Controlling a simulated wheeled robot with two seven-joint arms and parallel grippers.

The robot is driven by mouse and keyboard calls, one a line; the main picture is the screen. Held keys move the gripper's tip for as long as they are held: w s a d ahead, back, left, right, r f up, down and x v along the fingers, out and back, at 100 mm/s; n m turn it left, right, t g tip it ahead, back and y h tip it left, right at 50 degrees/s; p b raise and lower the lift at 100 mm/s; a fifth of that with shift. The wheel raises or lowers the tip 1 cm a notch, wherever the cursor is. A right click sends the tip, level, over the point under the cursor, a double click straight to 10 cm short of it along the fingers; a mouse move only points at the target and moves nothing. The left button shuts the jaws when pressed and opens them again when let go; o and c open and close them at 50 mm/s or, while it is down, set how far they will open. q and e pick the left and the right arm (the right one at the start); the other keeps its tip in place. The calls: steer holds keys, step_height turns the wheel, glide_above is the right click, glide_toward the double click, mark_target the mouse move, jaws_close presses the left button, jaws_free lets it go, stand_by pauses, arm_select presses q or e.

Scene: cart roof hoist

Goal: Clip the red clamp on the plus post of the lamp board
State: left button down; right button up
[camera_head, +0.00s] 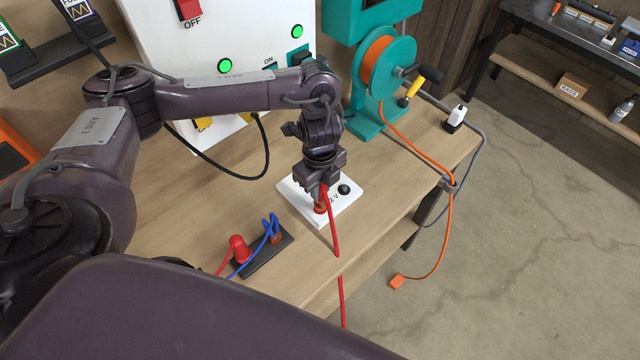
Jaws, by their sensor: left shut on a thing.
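My left gripper (322,186) points down over the white lamp board (292,190) on the bench. It is shut on the red clamp, which the fingers mostly hide; its red cable (333,232) runs down from there over the bench's front edge. A black post (344,189) stands to the right on the board. My right gripper is not in view.
A dark block (254,264) left of the board carries a red piece (238,248) and a blue clamp (273,229). A white panel (170,40) with green lights stands behind. A teal reel stand (365,122) with orange cord is at the back right.

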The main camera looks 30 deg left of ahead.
arm_select(q)
steer(key=shift+f+b, duration=0.4)
steer(key=shift+f, duration=0.3)
steer(key=c, duration=1.2)
jaws_free()
steer(key=shift+r+p, duration=0.7)
steer(key=shift+r, duration=3.25)
steer(key=shift+f, duration=0.1)
